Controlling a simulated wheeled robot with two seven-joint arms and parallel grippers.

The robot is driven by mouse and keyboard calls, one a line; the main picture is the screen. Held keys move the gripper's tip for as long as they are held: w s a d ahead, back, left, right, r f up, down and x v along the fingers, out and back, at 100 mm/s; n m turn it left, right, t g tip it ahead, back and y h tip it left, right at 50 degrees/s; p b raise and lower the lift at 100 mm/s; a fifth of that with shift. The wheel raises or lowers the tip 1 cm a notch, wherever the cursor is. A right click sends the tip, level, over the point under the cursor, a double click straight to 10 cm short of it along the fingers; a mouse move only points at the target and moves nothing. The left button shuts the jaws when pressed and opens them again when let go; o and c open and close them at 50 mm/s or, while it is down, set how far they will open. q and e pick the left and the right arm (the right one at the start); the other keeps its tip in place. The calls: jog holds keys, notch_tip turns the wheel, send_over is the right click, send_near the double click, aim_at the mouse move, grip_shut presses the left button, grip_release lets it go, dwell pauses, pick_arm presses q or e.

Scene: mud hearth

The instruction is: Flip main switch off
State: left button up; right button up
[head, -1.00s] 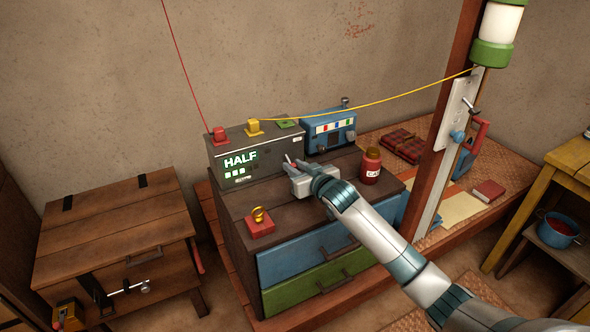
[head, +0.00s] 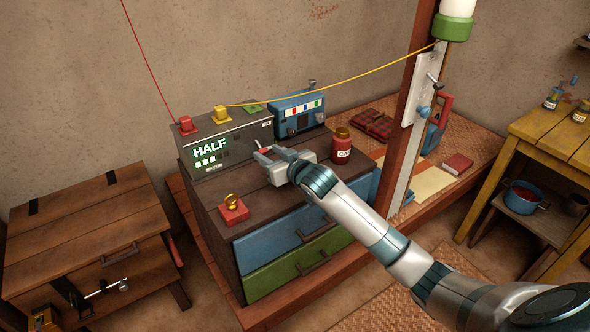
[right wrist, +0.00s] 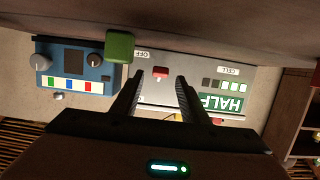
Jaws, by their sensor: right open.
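A grey metal box (head: 228,152) stands on the dark wooden chest, with a lit green display reading "HALF". Its main switch is a small lever with a red tip (right wrist: 160,72) on the front face, near an "OFF" label (right wrist: 142,55) in the upside-down right wrist view. My right gripper (right wrist: 157,85) is open, its two dark fingers on either side of the red tip. I cannot tell whether they touch it. In the head view my right gripper (head: 264,154) is close in front of the box's right part. My left gripper is not in view.
A blue device (head: 299,115) with knobs stands right of the box. A red-brown jar (head: 341,148) stands right of my gripper. A red block with a yellow ring (head: 233,211) lies on the chest in front. A wooden post (head: 409,120) rises at the right.

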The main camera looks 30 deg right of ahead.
jog(key=b+v, duration=0.1)
jog(key=v, duration=1.3)
jog(key=shift+b, duration=0.4)
jog(key=shift+s+d+r, duration=0.1)
jog(key=shift+s, duration=0.35)
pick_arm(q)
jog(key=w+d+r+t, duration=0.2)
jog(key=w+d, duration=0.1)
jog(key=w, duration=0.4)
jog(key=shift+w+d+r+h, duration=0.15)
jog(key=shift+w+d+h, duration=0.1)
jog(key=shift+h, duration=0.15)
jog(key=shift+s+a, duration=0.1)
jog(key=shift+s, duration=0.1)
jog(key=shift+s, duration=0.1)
